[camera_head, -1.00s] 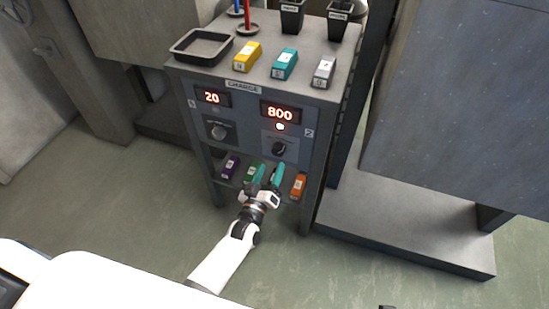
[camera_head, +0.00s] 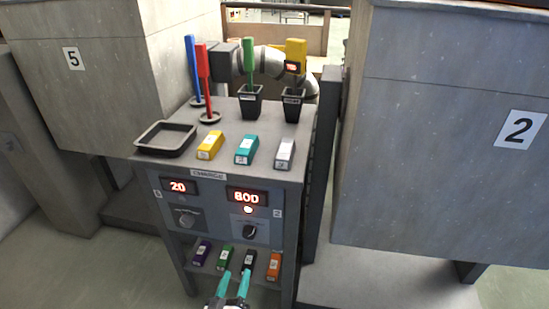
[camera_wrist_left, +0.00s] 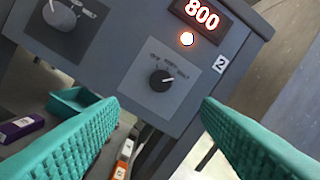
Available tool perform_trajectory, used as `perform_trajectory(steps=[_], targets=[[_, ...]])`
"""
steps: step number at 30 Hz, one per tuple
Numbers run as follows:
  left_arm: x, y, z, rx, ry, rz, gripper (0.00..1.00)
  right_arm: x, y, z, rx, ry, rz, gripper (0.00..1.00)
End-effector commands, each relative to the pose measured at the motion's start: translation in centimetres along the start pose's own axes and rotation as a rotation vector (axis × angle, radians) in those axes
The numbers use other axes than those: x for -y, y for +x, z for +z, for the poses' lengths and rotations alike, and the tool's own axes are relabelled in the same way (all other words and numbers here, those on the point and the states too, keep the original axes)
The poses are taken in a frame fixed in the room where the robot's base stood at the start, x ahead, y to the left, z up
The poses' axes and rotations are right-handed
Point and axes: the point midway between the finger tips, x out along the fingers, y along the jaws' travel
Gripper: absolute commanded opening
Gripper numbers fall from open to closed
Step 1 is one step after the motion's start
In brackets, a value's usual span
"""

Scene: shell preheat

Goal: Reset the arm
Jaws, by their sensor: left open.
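My left gripper (camera_head: 234,286) shows at the bottom of the head view, with two teal fingers apart and nothing between them. It is in front of the lower shelf of the grey control cabinet (camera_head: 215,213). In the left wrist view its ridged teal fingers (camera_wrist_left: 155,125) are spread wide, facing the cabinet's front panel. The right-hand black knob (camera_wrist_left: 162,80) and the lit 800 display (camera_wrist_left: 202,14) are beyond them. My right gripper is not in view.
Purple (camera_head: 202,252), green (camera_head: 225,257), black (camera_head: 249,262) and orange (camera_head: 274,266) blocks stand on the lower shelf. The cabinet top holds a black tray (camera_head: 166,138), yellow (camera_head: 210,146), teal (camera_head: 246,150) and grey (camera_head: 284,153) blocks. Large grey units flank it.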

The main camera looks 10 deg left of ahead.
Motion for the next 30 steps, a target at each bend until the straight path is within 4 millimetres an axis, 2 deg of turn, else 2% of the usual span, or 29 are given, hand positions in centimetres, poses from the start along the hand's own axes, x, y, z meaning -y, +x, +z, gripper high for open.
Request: perform_trajectory(steps=[4, 8, 13, 18, 23, 30], targets=[[-0.2, -0.3, -0.8, -0.054, 0.021, 0.011, 0.58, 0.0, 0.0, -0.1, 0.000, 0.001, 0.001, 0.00], [-1.0, -1.6, -3.5, -0.236, 0.093, 0.047, 0.58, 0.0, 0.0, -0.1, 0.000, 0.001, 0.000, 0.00], [-3.0, -5.9, -7.9, -0.592, 0.246, 0.116, 0.58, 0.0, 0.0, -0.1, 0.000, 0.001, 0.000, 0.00], [-5.3, -11.6, -10.3, -0.926, 0.387, 0.185, 0.58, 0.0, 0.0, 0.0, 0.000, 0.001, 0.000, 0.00], [-7.0, -16.2, -10.9, -1.153, 0.477, 0.236, 0.58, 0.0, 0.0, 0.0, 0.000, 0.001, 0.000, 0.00], [-8.5, -21.8, -10.2, -1.413, 0.567, 0.298, 0.58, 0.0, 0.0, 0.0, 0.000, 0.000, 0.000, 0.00]])
